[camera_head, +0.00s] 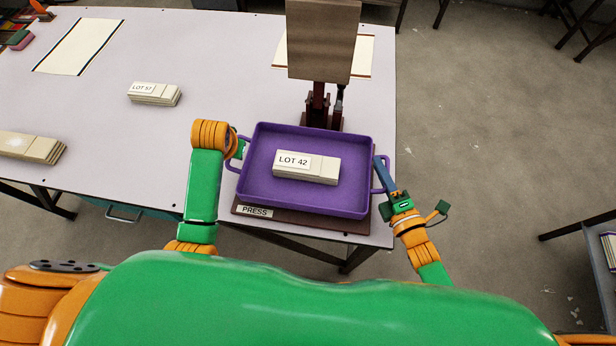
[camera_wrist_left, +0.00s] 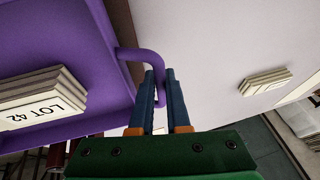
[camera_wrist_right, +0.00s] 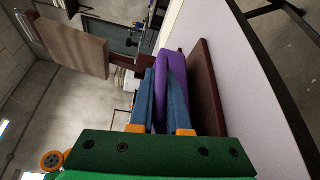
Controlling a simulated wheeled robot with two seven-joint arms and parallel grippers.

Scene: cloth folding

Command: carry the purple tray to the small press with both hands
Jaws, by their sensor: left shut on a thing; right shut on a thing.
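The purple tray (camera_head: 262,205) is over the dark base of the small press (camera_head: 318,105), level in the head view. A stack labelled LOT 42 (camera_head: 318,170) lies in the tray. My left gripper (camera_head: 238,148) is shut on the tray's left handle; the left wrist view shows its blue fingers (camera_wrist_left: 160,85) on the purple loop. My right gripper (camera_head: 380,168) is shut on the right handle; its fingers (camera_wrist_right: 163,75) also show in the right wrist view. The press's upper plate (camera_head: 322,42) stands raised behind the tray. I cannot tell whether the tray touches the base.
A PRESS label (camera_head: 255,211) is at the base's front left. A LOT 57 stack (camera_head: 154,94) and another stack (camera_head: 32,147) lie on the pale table (camera_head: 120,130). Sheets lie further back. The table's right edge is close to my right gripper.

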